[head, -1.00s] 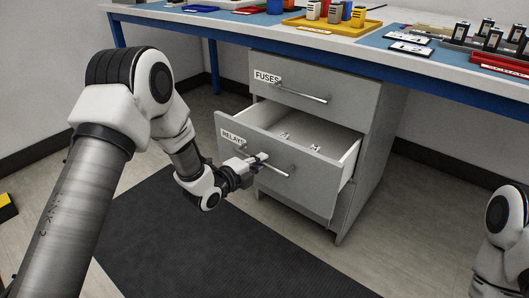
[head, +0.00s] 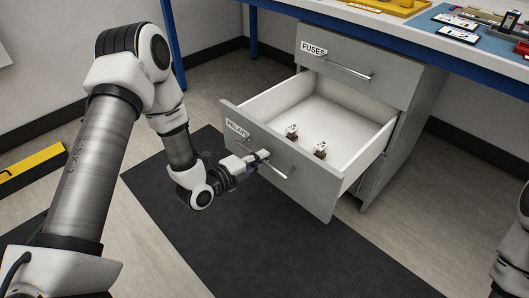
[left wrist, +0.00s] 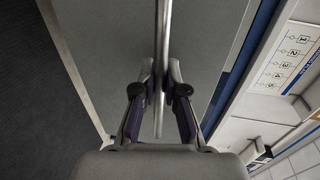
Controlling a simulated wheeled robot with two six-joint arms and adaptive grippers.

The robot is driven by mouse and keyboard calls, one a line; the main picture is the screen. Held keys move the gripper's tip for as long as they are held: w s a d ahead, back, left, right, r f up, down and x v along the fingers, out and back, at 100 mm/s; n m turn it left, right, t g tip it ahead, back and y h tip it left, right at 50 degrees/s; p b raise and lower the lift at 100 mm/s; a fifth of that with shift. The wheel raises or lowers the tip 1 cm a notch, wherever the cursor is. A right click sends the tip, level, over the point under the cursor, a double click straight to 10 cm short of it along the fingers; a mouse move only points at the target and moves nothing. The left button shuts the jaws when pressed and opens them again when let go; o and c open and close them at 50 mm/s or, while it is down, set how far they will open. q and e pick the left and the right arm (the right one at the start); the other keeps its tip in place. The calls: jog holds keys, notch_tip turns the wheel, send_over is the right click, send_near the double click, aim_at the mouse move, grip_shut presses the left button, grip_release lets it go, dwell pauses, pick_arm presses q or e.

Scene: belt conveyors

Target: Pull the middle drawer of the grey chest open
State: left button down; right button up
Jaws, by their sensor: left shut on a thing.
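The grey chest (head: 402,130) stands under the bench. Its middle drawer (head: 330,200), labelled RELAYS, is pulled well out, and its white inside shows. Two small brown and white relays (head: 320,149) lie in it. My left gripper (head: 264,160) is at the drawer's front and is shut on the bar handle (head: 280,172). In the left wrist view the handle (left wrist: 163,40) runs between the two fingers (left wrist: 160,95). The top drawer (head: 345,62), labelled FUSES, is shut. My right arm shows only in part at the right edge, and its gripper is out of view.
The blue-edged bench (head: 460,62) above the chest carries a yellow tray (head: 395,6) and other parts. A dark mat (head: 235,235) covers the floor in front of the chest. A yellow and black object (head: 35,165) lies at the left.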

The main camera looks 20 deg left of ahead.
pick_arm(q)
jog(key=c, duration=1.2)
grip_release()
jog(key=v, duration=1.2)
jog(key=shift+f, duration=0.1)
